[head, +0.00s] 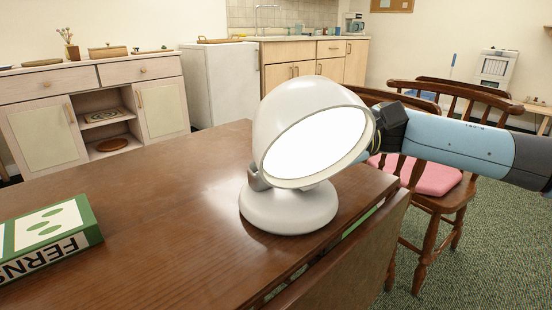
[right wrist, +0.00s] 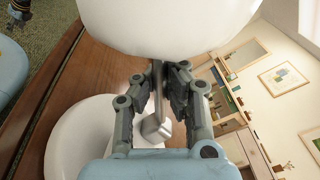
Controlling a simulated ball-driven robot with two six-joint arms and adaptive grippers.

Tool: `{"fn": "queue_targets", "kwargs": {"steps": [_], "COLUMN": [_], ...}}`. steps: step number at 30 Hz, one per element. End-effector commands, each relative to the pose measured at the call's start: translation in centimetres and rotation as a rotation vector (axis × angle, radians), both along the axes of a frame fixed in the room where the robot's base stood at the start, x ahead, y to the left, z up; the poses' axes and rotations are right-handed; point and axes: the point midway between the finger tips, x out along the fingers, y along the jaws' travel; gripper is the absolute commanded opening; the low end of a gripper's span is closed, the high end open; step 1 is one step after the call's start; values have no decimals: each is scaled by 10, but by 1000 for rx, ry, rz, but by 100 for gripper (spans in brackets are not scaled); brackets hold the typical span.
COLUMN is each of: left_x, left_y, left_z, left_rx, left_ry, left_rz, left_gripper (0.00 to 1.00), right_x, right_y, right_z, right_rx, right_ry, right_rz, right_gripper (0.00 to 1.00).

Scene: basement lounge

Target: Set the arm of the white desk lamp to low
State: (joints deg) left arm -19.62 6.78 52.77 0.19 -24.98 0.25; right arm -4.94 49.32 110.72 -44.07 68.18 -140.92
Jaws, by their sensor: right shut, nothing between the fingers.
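The white desk lamp (head: 290,205) stands on the wooden table with its round base flat and its lit shade (head: 262,125) tilted, the bright face toward me. A small grey hinge shows at the base's left; most of the lamp arm is hidden behind the shade. My right arm comes in from the right, and its gripper is hidden behind the shade in the head view. In the right wrist view my right gripper (right wrist: 165,72) is shut, just under the shade, close to the grey lamp arm (right wrist: 157,105). Contact cannot be told.
A green-and-white book (head: 50,228) lies at the table's left. The brown table (head: 150,215) is clear between book and lamp. Wooden chairs (head: 430,205), one with a pink cushion, stand close beyond the table's right edge, beneath my right arm.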

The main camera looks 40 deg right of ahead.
Motion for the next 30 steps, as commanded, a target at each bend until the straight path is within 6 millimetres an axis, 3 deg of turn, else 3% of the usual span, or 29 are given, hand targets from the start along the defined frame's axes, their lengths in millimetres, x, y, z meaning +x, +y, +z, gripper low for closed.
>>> {"fn": "queue_targets", "kwargs": {"steps": [4, 12, 23, 30], "left_x": [0, 0, 0, 0], "left_y": [0, 0, 0, 0], "left_z": [0, 0, 0, 0], "left_rx": [0, 0, 0, 0], "left_ry": [0, 1, -1, -1], "left_rz": [0, 0, 0, 0], "left_gripper": [40, 40, 40, 40], "right_x": [1, 1, 0, -5], "right_y": [-1, -1, -7, -52], "right_z": [-2, -1, -2, -1], "right_rx": [-5, -4, -6, -12], "right_ry": [0, 2, 7, 9], "right_rz": [-5, -3, -2, -3], "right_gripper": [0, 35, 35, 35]}}
